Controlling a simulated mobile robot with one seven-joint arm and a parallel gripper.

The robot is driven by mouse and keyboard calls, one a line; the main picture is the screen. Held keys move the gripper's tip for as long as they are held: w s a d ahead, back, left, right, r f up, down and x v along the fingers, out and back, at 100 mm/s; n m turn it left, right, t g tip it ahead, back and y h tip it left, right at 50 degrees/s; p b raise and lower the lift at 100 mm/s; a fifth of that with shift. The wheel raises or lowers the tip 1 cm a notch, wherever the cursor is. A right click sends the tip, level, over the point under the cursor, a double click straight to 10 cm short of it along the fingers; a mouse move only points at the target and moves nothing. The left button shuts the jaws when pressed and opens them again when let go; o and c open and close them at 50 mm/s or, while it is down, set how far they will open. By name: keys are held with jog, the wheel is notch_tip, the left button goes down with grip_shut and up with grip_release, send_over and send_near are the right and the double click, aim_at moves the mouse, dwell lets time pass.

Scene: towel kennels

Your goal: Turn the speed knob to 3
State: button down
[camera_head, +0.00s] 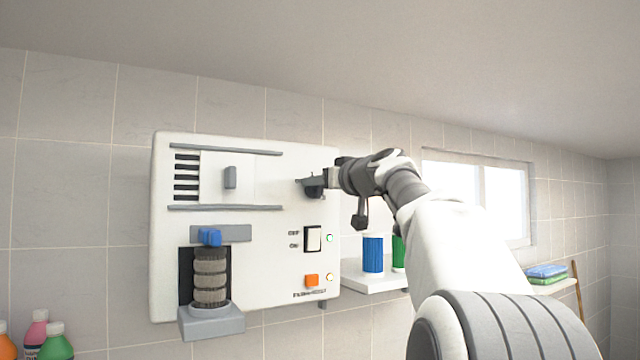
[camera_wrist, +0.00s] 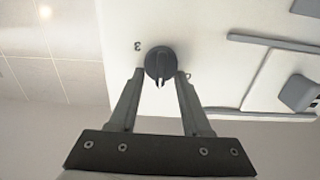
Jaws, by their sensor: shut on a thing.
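The speed knob (camera_wrist: 158,62) is a round dark knob with a pale pointer line. In the wrist view it sits between my gripper's fingertips (camera_wrist: 159,72), one finger on each side. The pointer line points down in that view, towards the gripper's base. A printed 3 (camera_wrist: 138,46) shows upside down at the knob's upper left; another mark beside the right fingertip is partly hidden. In the head view my gripper (camera_head: 324,180) reaches the dark knob (camera_head: 313,190) at the upper right of the white control panel (camera_head: 270,235), from the right.
The panel also carries a grey sliding handle (camera_head: 230,177), a white rocker switch (camera_head: 312,239), an orange button (camera_head: 311,281) and a ribbed grey cylinder (camera_head: 210,277). A shelf with a blue roll (camera_head: 373,253) and a green roll stands right of the panel, below my arm.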

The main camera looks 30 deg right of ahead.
jog(key=shift+m, duration=0.3)
jog(key=m, duration=0.7)
jog(key=d+f+m+p, duration=0.1)
jog(key=m, duration=0.7)
jog(key=f+m+p, duration=0.1)
jog(key=m, duration=0.7)
jog(key=shift+d, duration=0.15)
dwell(0.4)
jog(key=shift+c, duration=1.9)
grip_release()
jog(key=shift+s+f, duration=0.1)
jog(key=shift+s, duration=0.05)
